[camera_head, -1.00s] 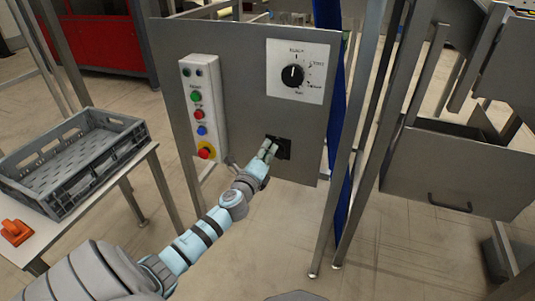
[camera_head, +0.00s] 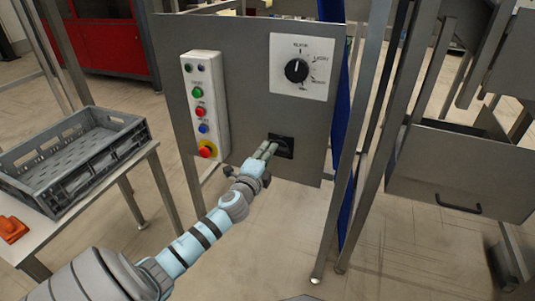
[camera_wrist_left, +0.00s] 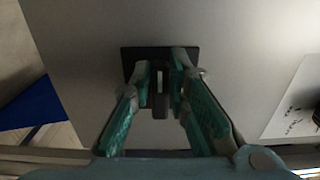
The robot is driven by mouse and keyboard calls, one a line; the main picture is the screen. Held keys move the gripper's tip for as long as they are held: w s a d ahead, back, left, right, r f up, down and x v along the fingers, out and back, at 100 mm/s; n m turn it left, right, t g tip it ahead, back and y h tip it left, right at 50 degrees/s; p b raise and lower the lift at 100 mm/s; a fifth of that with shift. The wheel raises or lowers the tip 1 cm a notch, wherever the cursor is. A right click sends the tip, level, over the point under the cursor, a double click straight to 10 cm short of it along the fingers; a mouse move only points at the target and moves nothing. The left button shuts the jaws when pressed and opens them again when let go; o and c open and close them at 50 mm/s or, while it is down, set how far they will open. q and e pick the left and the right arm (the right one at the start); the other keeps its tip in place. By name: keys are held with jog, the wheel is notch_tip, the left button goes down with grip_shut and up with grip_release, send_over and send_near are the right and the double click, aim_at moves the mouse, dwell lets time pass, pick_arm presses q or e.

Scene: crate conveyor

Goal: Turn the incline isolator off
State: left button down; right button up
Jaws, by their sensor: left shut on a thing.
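The incline isolator is a small black square plate (camera_head: 286,150) with a handle, low on the grey panel in the head view. In the left wrist view its dark plate (camera_wrist_left: 190,54) lies flat against the panel, and its black handle (camera_wrist_left: 159,88) stands out between the fingers. My left gripper (camera_head: 267,150) reaches up to the isolator from the lower left. In the left wrist view its green fingers (camera_wrist_left: 160,80) are closed around the handle, one on each side. The fingers hide part of the handle in the head view. My right gripper is not in view.
A white button box (camera_head: 207,110) with a red stop button is on the panel's left. A rotary dial (camera_head: 297,71) sits above the isolator. A grey crate (camera_head: 58,195) and an orange object (camera_head: 12,229) rest on the left table. Metal posts (camera_head: 372,150) stand to the right.

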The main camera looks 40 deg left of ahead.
pick_arm(q)
jog(key=shift+f, duration=0.1)
jog(key=c, duration=1.5)
grip_release()
jog(key=shift+c, duration=0.2)
jog(key=v, duration=1.2)
